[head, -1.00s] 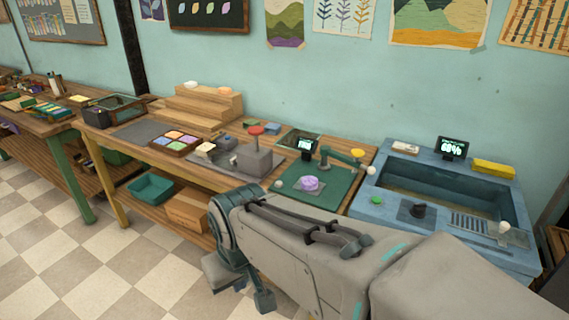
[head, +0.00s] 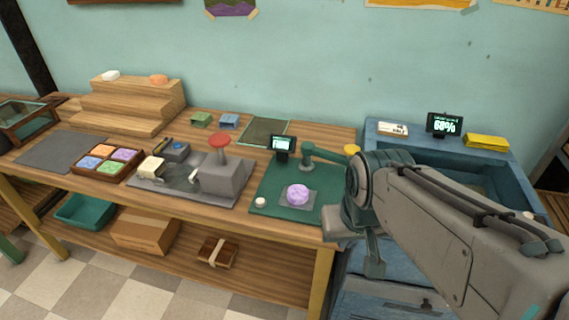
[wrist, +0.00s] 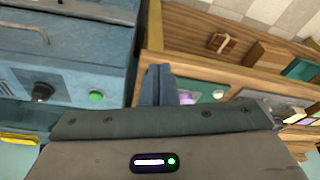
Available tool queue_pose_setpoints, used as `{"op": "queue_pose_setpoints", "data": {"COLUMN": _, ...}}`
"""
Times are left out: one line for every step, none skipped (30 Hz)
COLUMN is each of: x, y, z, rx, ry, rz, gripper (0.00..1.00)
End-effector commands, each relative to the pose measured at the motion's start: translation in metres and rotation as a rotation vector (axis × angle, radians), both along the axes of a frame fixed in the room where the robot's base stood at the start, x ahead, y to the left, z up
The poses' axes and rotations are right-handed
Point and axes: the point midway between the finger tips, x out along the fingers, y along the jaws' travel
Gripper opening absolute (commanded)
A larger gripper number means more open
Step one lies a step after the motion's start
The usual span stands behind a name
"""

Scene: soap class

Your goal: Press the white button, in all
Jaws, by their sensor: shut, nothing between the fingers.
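The small round white button (head: 260,202) sits at the front left of the green mat (head: 262,180), beside a purple soap (head: 298,194) on a grey plate. In the wrist view, the button (wrist: 218,94) is right of the purple soap (wrist: 187,98). My gripper (wrist: 158,70) is shut and empty, its fingers pointing up in the wrist view and apart from the button. In the head view, my arm's end is near the right front of the mat, right of the button, and the fingertips are hard to make out.
A green swing arm and small display (head: 282,143) stand behind the soap. A grey press with a red knob (head: 219,140) stands left of the mat. The blue basin unit (head: 385,160) is at right, partly hidden by my arm. Its green button (wrist: 96,96) shows in the wrist view.

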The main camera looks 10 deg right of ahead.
Motion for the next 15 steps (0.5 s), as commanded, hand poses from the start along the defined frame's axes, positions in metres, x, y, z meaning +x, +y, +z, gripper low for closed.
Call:
{"op": "queue_pose_setpoints", "data": {"x": -0.0001, "y": 0.0001, "z": 0.0, "rx": 0.0, "ry": 0.0, "rz": 0.0, "gripper": 0.0}}
{"op": "queue_pose_setpoints", "data": {"x": -0.0001, "y": 0.0001, "z": 0.0, "rx": 0.0, "ry": 0.0, "rz": 0.0, "gripper": 0.0}}
{"op": "queue_pose_setpoints", "data": {"x": -0.0001, "y": 0.0001, "z": 0.0, "rx": 0.0, "ry": 0.0, "rz": 0.0, "gripper": 0.0}}
{"op": "queue_pose_setpoints", "data": {"x": -0.0001, "y": 0.0001, "z": 0.0, "rx": 0.0, "ry": 0.0, "rz": 0.0, "gripper": 0.0}}
{"op": "queue_pose_setpoints", "data": {"x": -0.0001, "y": 0.0001, "z": 0.0001, "rx": 0.0, "ry": 0.0, "rz": 0.0, "gripper": 0.0}}
{"op": "queue_pose_setpoints", "data": {"x": -0.0001, "y": 0.0001, "z": 0.0001, "rx": 0.0, "ry": 0.0, "rz": 0.0, "gripper": 0.0}}
{"op": "queue_pose_setpoints", "data": {"x": -0.0001, "y": 0.0001, "z": 0.0001, "rx": 0.0, "ry": 0.0, "rz": 0.0, "gripper": 0.0}}
{"op": "queue_pose_setpoints", "data": {"x": -0.0001, "y": 0.0002, "z": 0.0001, "rx": 0.0, "ry": 0.0, "rz": 0.0, "gripper": 0.0}}
{"op": "queue_pose_setpoints", "data": {"x": -0.0001, "y": 0.0002, "z": 0.0001, "rx": 0.0, "ry": 0.0, "rz": 0.001, "gripper": 0.0}}
{"op": "queue_pose_setpoints", "data": {"x": -0.0001, "y": 0.0002, "z": 0.0001, "rx": 0.0, "ry": 0.0, "rz": 0.0, "gripper": 0.0}}
{"op": "queue_pose_setpoints", "data": {"x": 0.0, "y": 0.0002, "z": 0.0001, "rx": 0.0, "ry": 0.0, "rz": 0.0, "gripper": 0.0}}
{"op": "queue_pose_setpoints", "data": {"x": 0.0003, "y": 0.0007, "z": 0.0003, "rx": 0.003, "ry": 0.0, "rz": -0.001, "gripper": 0.0}}
{"op": "queue_pose_setpoints", "data": {"x": 0.0011, "y": 0.0017, "z": 0.0005, "rx": 0.009, "ry": 0.002, "rz": -0.004, "gripper": 0.0}}
{"op": "queue_pose_setpoints", "data": {"x": 0.0024, "y": 0.0036, "z": 0.0007, "rx": 0.02, "ry": 0.005, "rz": -0.008, "gripper": 0.0}}
{"op": "queue_pose_setpoints", "data": {"x": 0.0051, "y": 0.0073, "z": 0.0014, "rx": 0.04, "ry": 0.01, "rz": -0.017, "gripper": 0.0}}
